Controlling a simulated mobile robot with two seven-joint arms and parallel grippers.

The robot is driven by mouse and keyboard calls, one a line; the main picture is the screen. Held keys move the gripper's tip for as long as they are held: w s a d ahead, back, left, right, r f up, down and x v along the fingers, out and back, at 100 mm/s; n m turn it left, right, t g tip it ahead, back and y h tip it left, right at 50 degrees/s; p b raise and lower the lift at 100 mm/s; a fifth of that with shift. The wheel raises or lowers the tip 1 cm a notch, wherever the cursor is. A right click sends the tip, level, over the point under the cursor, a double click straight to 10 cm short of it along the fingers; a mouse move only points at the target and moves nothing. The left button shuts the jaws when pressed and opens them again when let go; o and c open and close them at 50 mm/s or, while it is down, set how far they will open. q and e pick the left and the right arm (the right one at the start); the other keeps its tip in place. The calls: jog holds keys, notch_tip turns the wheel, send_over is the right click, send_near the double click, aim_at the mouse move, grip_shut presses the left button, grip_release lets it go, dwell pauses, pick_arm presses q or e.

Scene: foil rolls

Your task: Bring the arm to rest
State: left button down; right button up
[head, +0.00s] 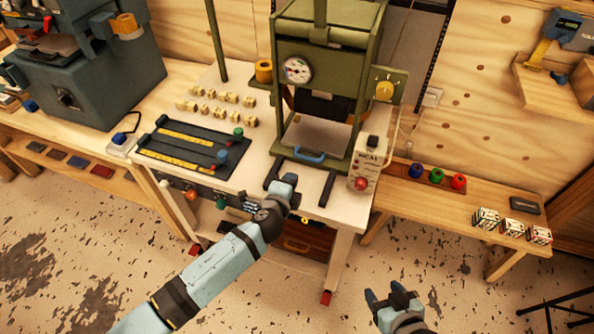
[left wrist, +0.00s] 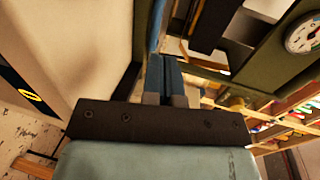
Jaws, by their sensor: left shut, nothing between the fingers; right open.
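My left arm reaches in from the lower left in the head view. My left gripper (head: 290,180) is shut and empty at the front edge of the press table, just below the blue handle (head: 310,155) of the green press (head: 318,52). In the left wrist view its blue fingers (left wrist: 166,80) are together, with the press frame and gauge (left wrist: 302,33) beyond. Whether it touches the press or the dark rails there I cannot tell. My right gripper (head: 392,295) is open and empty above the floor at the lower right.
The white table (head: 190,83) holds a black panel (head: 193,146) and several small yellowish blocks. A control box (head: 365,172) stands at its right front. On the right bench are a blue roll (head: 416,171), a green roll (head: 437,175), a red roll (head: 458,182) and patterned cubes. Floor in front is clear.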

pick_arm(q)
jog(key=s+a+n+g+p, duration=0.1)
jog(key=s+a+n+p, duration=0.1)
jog(key=s+a+n, duration=0.3)
jog(key=s+a+n+g+y+p, duration=0.1)
jog(key=s+a+n+p, duration=0.2)
jog(key=s, duration=0.9)
jog(key=s+a+n+g+p, duration=0.2)
jog(key=s+a+n, duration=0.6)
jog(key=s+n, duration=0.1)
jog(key=shift+s+a+r+n, duration=0.15)
jog(key=shift+a+r+n, duration=0.3)
jog(key=shift+n, duration=0.25)
pick_arm(e)
notch_tip(320, 180, up, 7)
jog(key=w, duration=0.1)
jog(key=shift+r, duration=0.15)
jog(key=shift+d, duration=0.1)
jog(key=shift+r, duration=0.1)
jog(key=shift+c, duration=0.2)
